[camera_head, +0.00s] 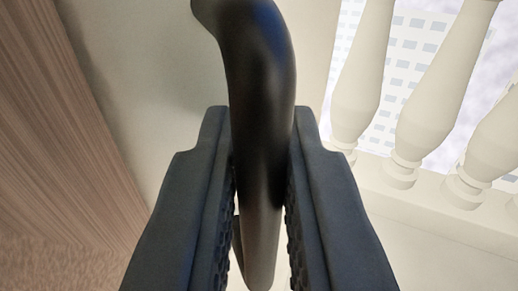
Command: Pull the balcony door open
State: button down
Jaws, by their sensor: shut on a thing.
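A dark, glossy, curved door handle (262,60) runs down the middle of the view. My gripper (263,185) is shut on it, one dark ridged finger on each side of the bar. The handle bends at the top left, toward a pale surface (150,80) that looks like the balcony door. The lower end of the handle shows between the fingers. The fingers cover parts of the handle's sides. How far the door stands open cannot be told from this view.
A brown wood-grained surface (50,130) fills the left side. White balusters (430,90) stand on a pale base at the right, with a building with windows behind them. The pale floor at the lower right looks clear.

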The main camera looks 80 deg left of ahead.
aim_at(221, 93)
jog(key=a, duration=0.6)
jog(key=shift+s+a, duration=0.1)
jog(key=shift+s, duration=0.1)
jog(key=c, duration=1.5)
grip_release()
jog(key=shift+c, duration=0.2)
jog(key=v, duration=1.7)
jog(key=shift+s+d, duration=0.15)
jog(key=shift+d, duration=0.05)
